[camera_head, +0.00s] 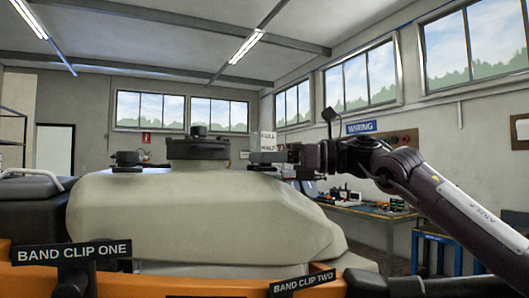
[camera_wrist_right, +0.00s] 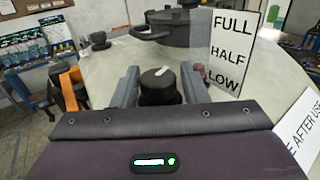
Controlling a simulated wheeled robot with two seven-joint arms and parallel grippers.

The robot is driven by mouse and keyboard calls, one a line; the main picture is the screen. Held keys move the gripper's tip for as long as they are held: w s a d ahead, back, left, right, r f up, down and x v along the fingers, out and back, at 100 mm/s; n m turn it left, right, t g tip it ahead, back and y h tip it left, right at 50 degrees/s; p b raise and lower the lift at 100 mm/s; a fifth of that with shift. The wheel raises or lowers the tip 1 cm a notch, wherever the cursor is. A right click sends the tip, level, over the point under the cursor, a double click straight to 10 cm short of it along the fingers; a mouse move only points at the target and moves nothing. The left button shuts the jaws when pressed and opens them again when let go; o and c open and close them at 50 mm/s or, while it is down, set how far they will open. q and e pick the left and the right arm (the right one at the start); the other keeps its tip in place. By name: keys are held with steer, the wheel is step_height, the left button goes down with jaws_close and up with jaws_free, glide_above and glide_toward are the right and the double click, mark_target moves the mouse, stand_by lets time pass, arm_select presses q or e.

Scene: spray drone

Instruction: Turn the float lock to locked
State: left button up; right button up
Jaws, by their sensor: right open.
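My right gripper (camera_head: 292,154) is at the upper right of the cream tank (camera_head: 190,215) in the head view. In the right wrist view it is open (camera_wrist_right: 161,78), with one grey finger on each side of a round black knob (camera_wrist_right: 158,92). The knob has a white pointer mark on top, tilted to the upper right. It carries no readable name, so I cannot confirm it is the float lock. I cannot tell whether the fingers touch it. The lower part of the knob is hidden by my gripper body. My left gripper is not in view.
A sign reading FULL, HALF, LOW (camera_wrist_right: 232,48) stands close right of the knob. A large black lid (camera_head: 197,149) rises behind. A smaller black fitting (camera_head: 127,159) is on the tank's left. Orange frame parts bear BAND CLIP labels (camera_head: 72,252). A workbench (camera_head: 365,208) stands behind.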

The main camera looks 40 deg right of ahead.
steer(key=shift+a+r, duration=0.1)
steer(key=shift+a, duration=0.1)
steer(key=shift+c, duration=0.4)
steer(key=c, duration=0.6)
stand_by(0.6)
steer(key=o, duration=0.7)
steer(key=shift+d, duration=0.1)
